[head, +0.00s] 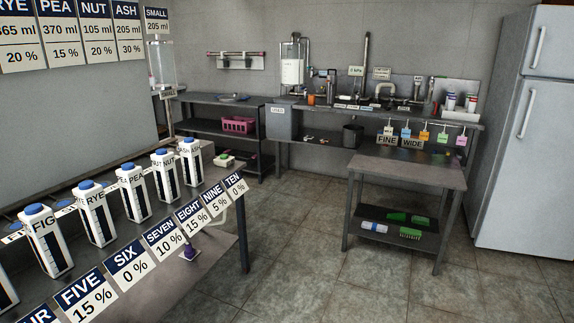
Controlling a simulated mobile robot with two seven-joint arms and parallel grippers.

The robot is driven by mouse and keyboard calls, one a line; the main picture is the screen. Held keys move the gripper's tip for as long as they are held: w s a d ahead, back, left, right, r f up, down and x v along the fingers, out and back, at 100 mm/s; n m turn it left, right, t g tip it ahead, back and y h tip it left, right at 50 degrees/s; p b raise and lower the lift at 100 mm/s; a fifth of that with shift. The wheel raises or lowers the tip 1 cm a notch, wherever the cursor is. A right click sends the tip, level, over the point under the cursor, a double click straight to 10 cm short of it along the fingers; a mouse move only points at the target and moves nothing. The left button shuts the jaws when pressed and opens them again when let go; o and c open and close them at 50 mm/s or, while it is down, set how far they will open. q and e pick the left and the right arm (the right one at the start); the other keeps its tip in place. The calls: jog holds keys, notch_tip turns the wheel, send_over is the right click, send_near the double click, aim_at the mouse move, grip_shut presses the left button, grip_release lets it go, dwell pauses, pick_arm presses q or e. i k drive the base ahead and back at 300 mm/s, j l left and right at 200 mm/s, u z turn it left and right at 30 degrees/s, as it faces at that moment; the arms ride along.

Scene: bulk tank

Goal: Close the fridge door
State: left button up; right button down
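A pale grey-blue fridge (522,135) stands at the right edge of the head view, partly cut off by the frame. It has a short upper door (552,42) and a tall lower door (540,160), each with a vertical handle near its left edge. The upper handle (538,47) and lower handle (526,114) are both visible. Both doors look flush with the body, with no visible gap or interior, but the right side is out of frame. Neither of my grippers is in view.
Tiled floor (390,280) is clear before the fridge. A small metal table (405,172) stands left of it. A steel workbench (340,143) with equipment runs along the back wall. A counter (215,262) with several blue-capped cartons and percentage labels fills the lower left.

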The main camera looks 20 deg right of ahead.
aim_at(529, 209)
jog(key=i+l, duration=0.2)
jog(key=l, duration=0.45)
jog(key=i+l, duration=0.2)
jog(key=l, duration=0.5)
jog(key=i+l+z, duration=0.1)
jog(key=l, duration=0.55)
jog(key=i+l, duration=0.35)
jog(key=l, duration=0.3)
jog(key=i+l, duration=0.2)
jog(key=l, duration=0.45)
jog(key=i+l+z, duration=0.1)
jog(key=i+l, duration=0.15)
jog(key=l, duration=0.4)
jog(key=i+l, duration=0.25)
jog(key=l, duration=0.35)
jog(key=i+l, duration=0.25)
jog(key=l, duration=0.4)
jog(key=k+z, duration=0.05)
